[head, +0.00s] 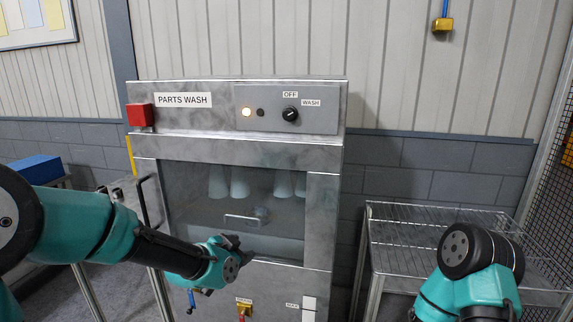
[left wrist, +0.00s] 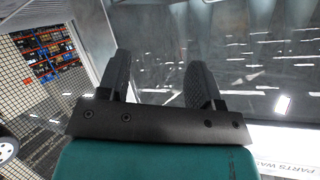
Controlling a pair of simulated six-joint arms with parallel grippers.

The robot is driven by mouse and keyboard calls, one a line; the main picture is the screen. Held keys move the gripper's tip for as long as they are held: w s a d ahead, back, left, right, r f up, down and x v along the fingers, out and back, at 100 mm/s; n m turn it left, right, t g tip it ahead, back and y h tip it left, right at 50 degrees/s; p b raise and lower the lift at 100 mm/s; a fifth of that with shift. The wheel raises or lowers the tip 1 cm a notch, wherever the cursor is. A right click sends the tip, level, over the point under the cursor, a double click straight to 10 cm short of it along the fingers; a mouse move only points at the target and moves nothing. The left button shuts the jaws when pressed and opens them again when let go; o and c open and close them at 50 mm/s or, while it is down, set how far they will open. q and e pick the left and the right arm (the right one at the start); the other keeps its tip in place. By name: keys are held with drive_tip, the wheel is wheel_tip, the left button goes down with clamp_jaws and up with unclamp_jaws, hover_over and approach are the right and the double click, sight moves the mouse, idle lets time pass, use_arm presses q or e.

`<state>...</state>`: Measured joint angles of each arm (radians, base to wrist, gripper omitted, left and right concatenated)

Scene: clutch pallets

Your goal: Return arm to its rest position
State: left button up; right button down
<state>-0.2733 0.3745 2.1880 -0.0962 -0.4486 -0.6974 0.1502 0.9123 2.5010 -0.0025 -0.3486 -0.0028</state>
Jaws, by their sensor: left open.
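My left arm (head: 165,250) reaches in from the left, and its gripper (head: 238,250) is in front of the lower part of the parts-wash cabinet's window door (head: 190,225). In the left wrist view the two dark fingers of my left gripper (left wrist: 160,78) stand apart with nothing between them. My right arm (head: 470,270) is folded at the lower right; its gripper does not show. The cabinet door looks shut, and pale cone shapes (head: 239,182) show behind its glass.
The steel cabinet has a red button (head: 139,115), a lit lamp (head: 246,112) and a black knob (head: 290,114). An empty-looking wire rack (head: 425,225) stands to the right. A blue bin (head: 36,168) is at the far left. Mesh fencing is at the right edge.

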use_arm(q)
drive_tip(key=s+a+f+n+g+y, duration=0.1)
drive_tip(key=s+a+f+n+g, duration=0.1)
drive_tip(key=f, duration=0.6)
drive_tip(key=s+a+f+n+g, duration=0.1)
drive_tip(key=s+a+f+n, duration=0.1)
drive_tip(key=f, duration=0.6)
drive_tip(key=s+a+f+n+g, duration=0.2)
drive_tip(key=s+f+n+g, duration=0.2)
drive_tip(key=s+f, duration=0.7)
drive_tip(key=s+a+f+n+g+y, duration=0.1)
drive_tip(key=s+a+f+n+g, duration=0.2)
drive_tip(key=s+f, duration=0.8)
drive_tip(key=shift+s+a+f+n+g, duration=0.25)
drive_tip(key=shift+f+n+g, duration=0.25)
drive_tip(key=shift+f, duration=0.1)
